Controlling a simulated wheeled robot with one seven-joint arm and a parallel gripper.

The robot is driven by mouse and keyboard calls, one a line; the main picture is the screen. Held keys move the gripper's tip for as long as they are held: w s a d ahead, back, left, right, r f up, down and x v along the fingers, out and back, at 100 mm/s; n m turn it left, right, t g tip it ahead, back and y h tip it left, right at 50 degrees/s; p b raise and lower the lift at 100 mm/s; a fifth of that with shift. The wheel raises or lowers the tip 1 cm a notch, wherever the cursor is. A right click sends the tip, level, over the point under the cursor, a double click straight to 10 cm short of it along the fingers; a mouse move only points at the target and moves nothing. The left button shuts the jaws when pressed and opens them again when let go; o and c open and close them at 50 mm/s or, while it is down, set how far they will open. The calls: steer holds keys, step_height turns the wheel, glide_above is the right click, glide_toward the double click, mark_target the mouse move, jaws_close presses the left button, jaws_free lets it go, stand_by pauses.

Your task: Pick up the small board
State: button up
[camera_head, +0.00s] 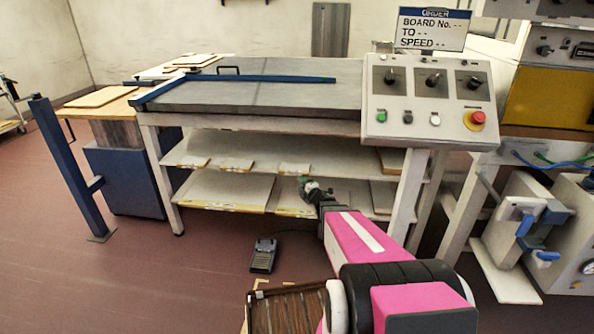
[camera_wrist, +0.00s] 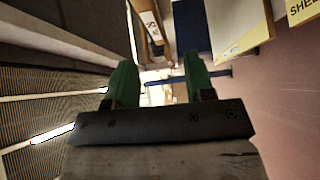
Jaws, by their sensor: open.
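Several flat pale boards lie on the two shelves under the grey-topped bench. Smaller ones include one at the upper shelf's left (camera_head: 200,163) and one at its middle (camera_head: 294,168). I cannot tell which is the task's small board. My gripper (camera_head: 307,186) reaches in front of the shelves, close to the boards' front edges. In the wrist view, its two green fingers (camera_wrist: 160,80) are apart, with nothing held between them. A pale board with a yellow edge (camera_wrist: 242,40) shows beyond the right finger, and a narrow board edge (camera_wrist: 152,28) shows above the gap.
The bench (camera_head: 260,95) has a control panel (camera_head: 428,95) at its right end. A blue post (camera_head: 68,165) stands at the left. A dark foot pedal (camera_head: 263,255) lies on the floor below the shelves. Open floor lies at the left front.

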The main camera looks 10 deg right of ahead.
mark_target(290, 174)
steer(key=shift+n+y, duration=0.3)
steer(key=shift+n, duration=0.1)
steer(key=shift+r+x, duration=0.15)
steer(key=shift+x, duration=2.6)
steer(key=shift+r+x, duration=0.15)
steer(key=shift+x, duration=2.6)
steer(key=shift+s+a, duration=0.1)
steer(key=shift+a, duration=0.05)
jaws_close()
